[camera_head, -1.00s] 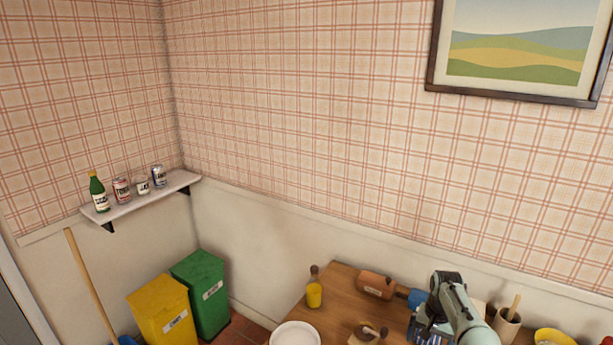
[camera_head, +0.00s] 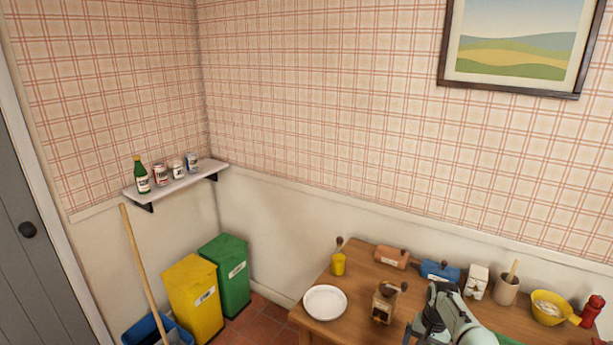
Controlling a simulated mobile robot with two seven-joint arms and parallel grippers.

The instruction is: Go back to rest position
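My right arm (camera_head: 452,318), grey-green with a dark joint, comes in at the bottom right over the wooden table (camera_head: 352,318). Its fingers cannot be made out at the lower edge, so I cannot tell if that gripper is open or shut. My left gripper is not in view. I see nothing held.
The table bears a white plate (camera_head: 325,302), yellow cup (camera_head: 338,264), grinder (camera_head: 384,302), orange (camera_head: 391,257) and blue (camera_head: 440,270) canisters, and yellow bowl (camera_head: 547,308). Yellow (camera_head: 193,300) and green (camera_head: 230,275) bins stand left. A shelf (camera_head: 175,184) holds a bottle and cans.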

